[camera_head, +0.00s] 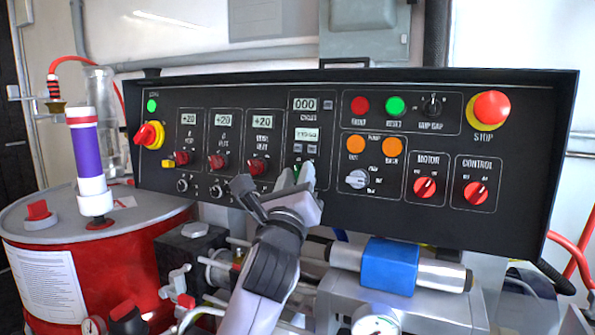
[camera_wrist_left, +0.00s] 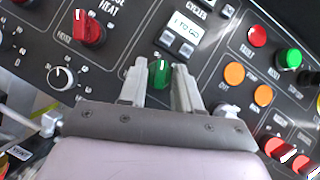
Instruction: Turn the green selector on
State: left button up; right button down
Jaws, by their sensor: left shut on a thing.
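The green selector (camera_wrist_left: 159,73) is on the black control panel, below the small cycles display and its white buttons. My left gripper (camera_wrist_left: 160,83) is shut on it, one pale finger on each side of the green knob. In the head view my left gripper (camera_head: 297,176) reaches up to the lower middle of the panel and hides most of the selector. The selector's exact angle and its labels cannot be read. My right gripper is not in view.
The black panel (camera_head: 420,225) carries red selectors to the left, orange lamps (camera_head: 355,144) and a grey selector (camera_head: 357,179) to the right, and a red stop button (camera_head: 491,108). Below are a blue-banded cylinder (camera_head: 389,263) and pipes. A red drum (camera_head: 110,270) stands at left.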

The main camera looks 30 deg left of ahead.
pick_arm(q)
jog(key=m+h+p, duration=0.1)
jog(key=m+t+p, duration=0.1)
jog(key=shift+a+r+m+h, duration=0.1)
jog(key=shift+r+m+h, duration=0.15)
jog(key=shift+m+h, duration=0.15)
jog(key=m+h+p, duration=0.3)
jog(key=m+p, duration=0.1)
jog(key=m, duration=0.1)
jog(key=m+h+p, duration=0.4)
jog(key=m+p, duration=0.1)
jog(key=shift+a, duration=0.2)
jog(key=shift+f+m+g+h+p, duration=0.15)
jog(key=shift+m+g+h+p, duration=0.1)
jog(key=shift+m+h+p, duration=0.7)
jog(key=shift+f+m+g+h+p, duration=0.1)
jog(key=shift+m+g+h+p, duration=0.25)
jog(key=shift+m, duration=1)
jog(key=shift+a+h, duration=0.1)
jog(key=shift+h, duration=0.2)
jog(key=o, duration=0.7)
jog(key=shift+c, duration=0.2)
jog(key=shift+s, duration=0.15)
jog(key=b+v, duration=0.1)
jog(key=v, duration=0.6)
jog(key=shift+b, duration=0.4)
